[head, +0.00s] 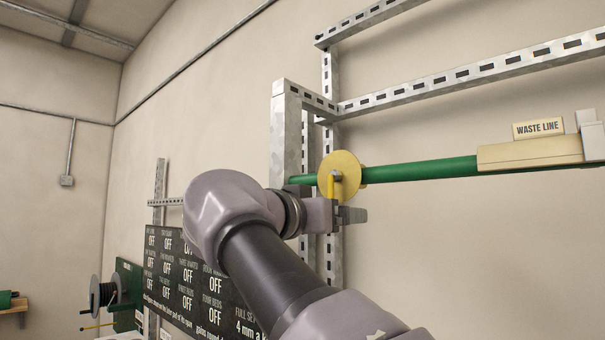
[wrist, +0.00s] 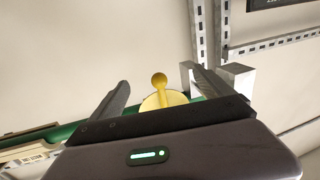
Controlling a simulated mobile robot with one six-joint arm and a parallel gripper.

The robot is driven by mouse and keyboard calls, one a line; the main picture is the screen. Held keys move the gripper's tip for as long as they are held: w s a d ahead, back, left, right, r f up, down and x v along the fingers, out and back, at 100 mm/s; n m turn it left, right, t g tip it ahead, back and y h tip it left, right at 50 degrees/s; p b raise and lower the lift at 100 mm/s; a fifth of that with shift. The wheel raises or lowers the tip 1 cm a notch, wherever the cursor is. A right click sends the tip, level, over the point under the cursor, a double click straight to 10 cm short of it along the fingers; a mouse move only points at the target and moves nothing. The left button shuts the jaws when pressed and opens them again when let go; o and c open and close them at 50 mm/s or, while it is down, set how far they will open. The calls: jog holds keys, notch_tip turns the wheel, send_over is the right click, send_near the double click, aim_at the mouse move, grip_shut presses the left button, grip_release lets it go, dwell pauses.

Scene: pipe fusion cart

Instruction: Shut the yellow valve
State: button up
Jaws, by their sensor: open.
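The yellow valve (head: 346,171) is a round yellow disc on a green pipe (head: 420,171), with a short yellow lever at its front. In the wrist view the lever ends in a round knob (wrist: 159,79) and stands up from the disc (wrist: 176,99), across the line of the pipe. My gripper (head: 350,214) is just below and in front of the valve in the head view. In the wrist view my gripper (wrist: 159,77) is open, with the lever showing between its two fingers. I see no finger touching it. The lower disc is hidden behind the gripper body.
A slotted metal upright (head: 289,135) stands close left of the valve, and a slotted rail (head: 470,75) runs above. A "WASTE LINE" label (head: 539,128) sits on a yellow block (head: 529,153) at right. A dark board (head: 180,280) is lower left. Bare wall lies behind.

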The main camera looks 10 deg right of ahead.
jog(key=w+a+v, duration=0.2)
jog(key=v, duration=1.1)
jog(key=shift+s+a, duration=0.3)
jog(key=shift+s, duration=0.1)
